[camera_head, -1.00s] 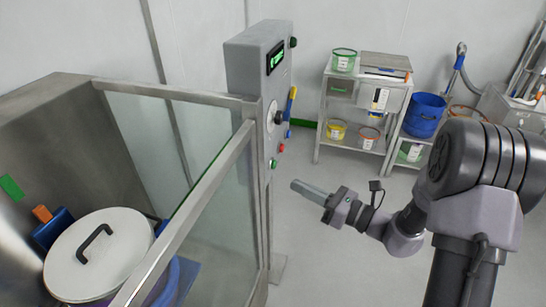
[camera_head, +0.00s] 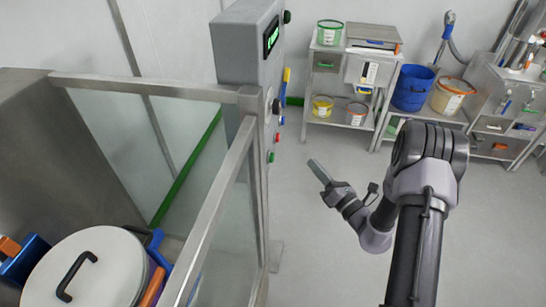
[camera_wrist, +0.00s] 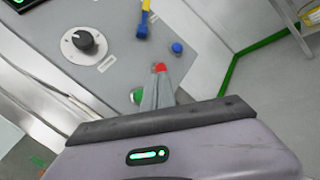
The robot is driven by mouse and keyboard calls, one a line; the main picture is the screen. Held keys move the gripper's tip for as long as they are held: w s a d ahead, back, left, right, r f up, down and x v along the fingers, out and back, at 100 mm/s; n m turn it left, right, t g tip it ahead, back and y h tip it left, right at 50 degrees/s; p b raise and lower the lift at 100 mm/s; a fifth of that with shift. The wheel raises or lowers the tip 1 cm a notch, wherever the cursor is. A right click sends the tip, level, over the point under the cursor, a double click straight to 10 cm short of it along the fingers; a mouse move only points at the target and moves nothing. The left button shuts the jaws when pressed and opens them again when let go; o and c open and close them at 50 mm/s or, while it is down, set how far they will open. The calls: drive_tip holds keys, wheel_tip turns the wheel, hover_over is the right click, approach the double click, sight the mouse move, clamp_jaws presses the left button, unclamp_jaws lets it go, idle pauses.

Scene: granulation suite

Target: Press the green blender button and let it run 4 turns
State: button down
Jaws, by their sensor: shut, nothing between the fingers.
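The grey control panel (camera_head: 240,48) stands at the corner of a glass-walled enclosure in the head view. The green button (camera_head: 270,157) is the lowest control on its face, below the red button (camera_head: 277,138).
A black knob (camera_wrist: 84,41), blue button (camera_wrist: 177,47) and yellow-blue handle (camera_wrist: 143,20) are on the panel. A white-lidded container (camera_head: 85,270) sits behind the glass. Shelves with buckets (camera_head: 340,85) stand at the back. The floor between is clear.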

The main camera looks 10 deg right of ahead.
sight(271, 158)
drive_tip(key=w+a, duration=0.2)
drive_tip(key=a, duration=0.6)
drive_tip(key=shift+w+p, duration=0.35)
drive_tip(key=shift+p, duration=0.1)
drive_tip(key=shift+a, duration=0.15)
idle(1.4)
drive_tip(key=shift+w+a, duration=0.15)
drive_tip(key=shift+a, duration=0.2)
